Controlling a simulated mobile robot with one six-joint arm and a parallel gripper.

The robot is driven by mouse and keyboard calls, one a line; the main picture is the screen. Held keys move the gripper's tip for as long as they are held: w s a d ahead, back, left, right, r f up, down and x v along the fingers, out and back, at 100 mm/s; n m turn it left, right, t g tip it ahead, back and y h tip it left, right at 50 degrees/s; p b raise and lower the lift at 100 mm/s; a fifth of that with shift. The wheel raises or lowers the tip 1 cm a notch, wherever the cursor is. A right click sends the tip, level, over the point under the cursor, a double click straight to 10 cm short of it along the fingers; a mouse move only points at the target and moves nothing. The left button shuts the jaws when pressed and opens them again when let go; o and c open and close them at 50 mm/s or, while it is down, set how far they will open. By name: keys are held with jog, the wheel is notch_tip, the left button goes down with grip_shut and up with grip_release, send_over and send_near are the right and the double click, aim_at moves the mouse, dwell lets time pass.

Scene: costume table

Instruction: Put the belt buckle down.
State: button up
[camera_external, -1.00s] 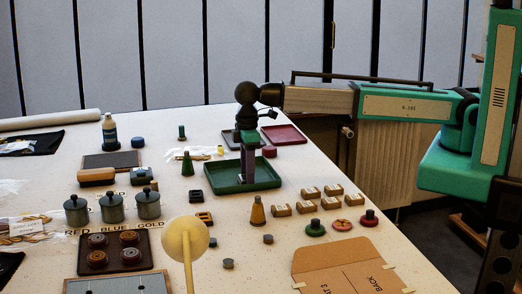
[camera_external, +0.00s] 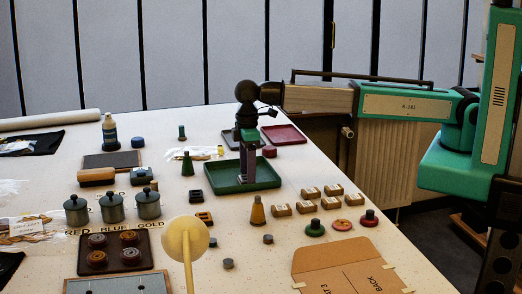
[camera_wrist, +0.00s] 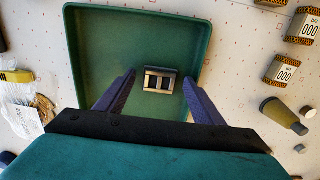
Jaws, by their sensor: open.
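The belt buckle (camera_wrist: 159,80) is a small dark and silvery framed piece with two slots. In the wrist view it lies on the floor of a green tray (camera_wrist: 88,50), near the middle. The tray (camera_external: 267,183) also shows on the table in the external view; the buckle cannot be made out there. My gripper (camera_wrist: 157,82) is open, with its two fingers spread on either side of the buckle and gaps between them and it. In the external view my gripper (camera_external: 247,182) points straight down into the tray.
A red tray (camera_external: 285,133) and a dark tray (camera_external: 232,139) stand behind the green one. Small boxes (camera_external: 308,195) and a tan cone (camera_external: 257,211) stand to its right and front. A green cone (camera_external: 187,164) is to its left. A cream ball on a stick (camera_external: 185,239) is in the foreground.

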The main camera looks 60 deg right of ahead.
notch_tip(320, 180, up, 12)
jog(key=p, duration=0.6)
jog(key=shift+f, duration=0.2)
dwell(0.6)
